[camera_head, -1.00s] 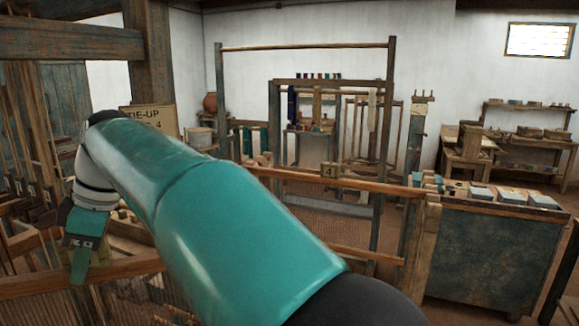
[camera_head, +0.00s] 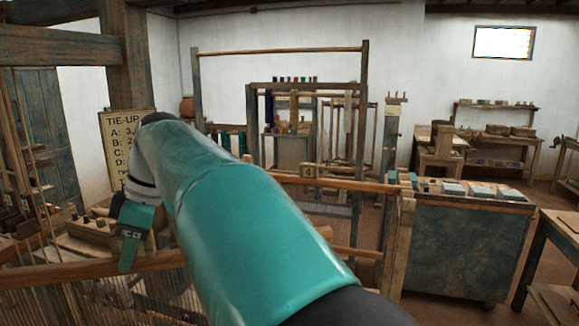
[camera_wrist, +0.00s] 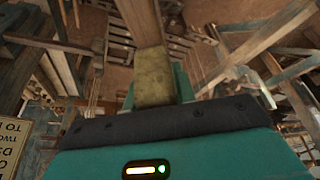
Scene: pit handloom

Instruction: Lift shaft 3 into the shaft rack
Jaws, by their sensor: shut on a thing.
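My gripper (camera_head: 127,266) hangs low at the left in the head view, at the end of my teal arm. In the wrist view its teal jaws (camera_wrist: 155,92) are shut on a pale wooden piece (camera_wrist: 153,75), which runs away from the jaws toward the top. No number shows on this piece, so I cannot tell that it is shaft 3. In the head view my gripper and arm hide it.
A tie-up board (camera_head: 118,135) stands behind my wrist. Loom timbers (camera_head: 60,50) and upright rods (camera_head: 22,150) crowd the left. A dark chest (camera_head: 462,245) with several blocks on top stands right. A tall frame (camera_head: 363,120) rises at the back. Floor shows between the chest and the right-hand table.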

